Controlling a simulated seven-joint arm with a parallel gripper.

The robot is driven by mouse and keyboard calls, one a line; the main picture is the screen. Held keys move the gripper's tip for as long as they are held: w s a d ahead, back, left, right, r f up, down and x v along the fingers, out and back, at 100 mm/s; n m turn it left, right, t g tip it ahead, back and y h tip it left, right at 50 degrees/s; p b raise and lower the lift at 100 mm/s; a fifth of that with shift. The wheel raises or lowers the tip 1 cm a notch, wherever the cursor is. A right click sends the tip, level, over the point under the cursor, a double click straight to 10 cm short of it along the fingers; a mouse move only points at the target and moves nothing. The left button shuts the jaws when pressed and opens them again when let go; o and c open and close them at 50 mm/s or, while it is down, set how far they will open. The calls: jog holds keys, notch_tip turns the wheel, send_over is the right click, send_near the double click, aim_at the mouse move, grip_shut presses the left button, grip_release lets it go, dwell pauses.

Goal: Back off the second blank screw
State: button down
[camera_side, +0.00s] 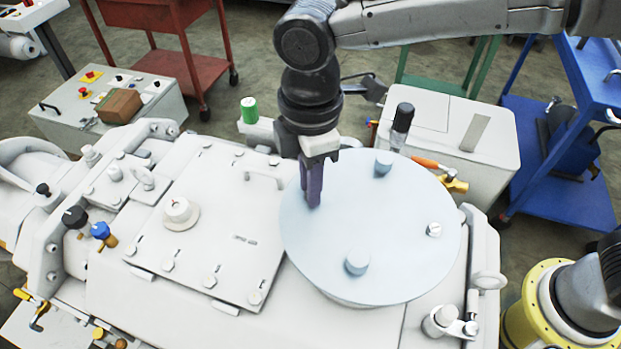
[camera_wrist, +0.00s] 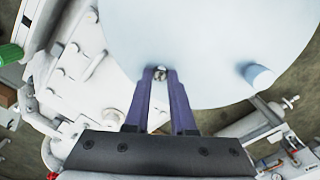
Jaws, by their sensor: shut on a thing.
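A round pale blue disc (camera_side: 400,205) lies flat on the white machine; it also fills the top of the wrist view (camera_wrist: 200,35). My gripper (camera_side: 313,203) points down at the disc's left edge, its purple fingers shut on a small metallic screw (camera_wrist: 160,73) at the rim. The fingers hide this screw in the side view. Another silver screw (camera_side: 434,229) sits in the disc's right side. Two blue-grey cylindrical pegs stand on the disc, one at the back (camera_side: 383,163) and one at the front (camera_side: 357,262). One peg also shows in the wrist view (camera_wrist: 258,77).
A square bolted plate (camera_side: 215,225) with a round knob (camera_side: 180,212) and a handle lies left of the disc. A black-capped post (camera_side: 402,122) and orange-handled valve (camera_side: 430,165) stand behind the disc.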

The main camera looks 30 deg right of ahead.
jog(key=shift+f, duration=0.2)
jog(key=c, duration=0.7)
grip_release()
jog(key=shift+c, duration=0.2)
jog(key=shift+r, duration=0.1)
jog(key=shift+r, duration=0.1)
notch_tip(320, 180, up, 14)
jog(key=shift+f, duration=0.2)
jog(key=shift+w, duration=0.1)
